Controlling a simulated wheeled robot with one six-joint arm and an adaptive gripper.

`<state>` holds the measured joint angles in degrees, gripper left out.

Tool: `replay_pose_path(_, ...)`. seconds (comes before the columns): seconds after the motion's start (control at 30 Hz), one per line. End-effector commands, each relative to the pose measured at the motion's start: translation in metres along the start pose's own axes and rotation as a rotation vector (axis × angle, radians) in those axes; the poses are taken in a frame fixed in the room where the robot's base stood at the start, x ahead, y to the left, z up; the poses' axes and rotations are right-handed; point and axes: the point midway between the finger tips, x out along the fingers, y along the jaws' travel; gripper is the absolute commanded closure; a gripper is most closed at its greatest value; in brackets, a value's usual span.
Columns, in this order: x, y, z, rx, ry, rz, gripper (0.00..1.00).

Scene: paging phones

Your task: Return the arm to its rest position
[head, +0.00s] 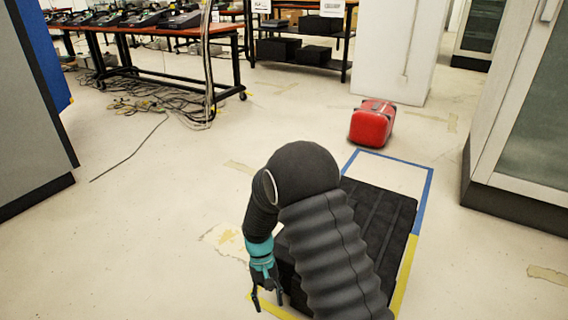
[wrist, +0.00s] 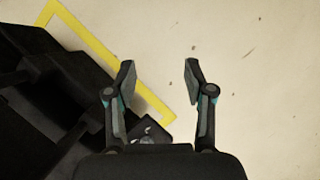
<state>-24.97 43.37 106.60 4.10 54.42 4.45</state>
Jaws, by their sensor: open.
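My arm (head: 335,235) rises at the front of the head view, bends over at the top and hangs down on the left. My gripper (head: 267,300) points down towards the floor at the end of it. In the wrist view my gripper (wrist: 160,72) has its two fingers apart, with only bare floor between the tips. It is open and empty. A black ribbed platform (head: 388,215) shows behind and beside my arm; my arm hides part of it.
A red case (head: 372,123) stands on the floor ahead. Blue and yellow tape (head: 430,185) marks the floor. A table with several phones (head: 150,35) stands back left, cables (head: 160,103) below it. Cabinets (head: 530,120) stand right. Floor left of my gripper is clear.

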Motion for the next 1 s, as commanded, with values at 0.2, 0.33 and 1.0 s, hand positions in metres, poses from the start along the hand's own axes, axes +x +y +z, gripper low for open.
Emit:
replay_pose_path(0.2,-0.024,0.010,0.024,-0.009,0.032,-0.001,0.47)
replay_pose_path(0.33,-0.043,0.018,0.042,-0.010,0.063,-0.004,0.47)
replay_pose_path(1.0,-0.163,0.087,0.188,0.067,0.391,-0.026,0.47)
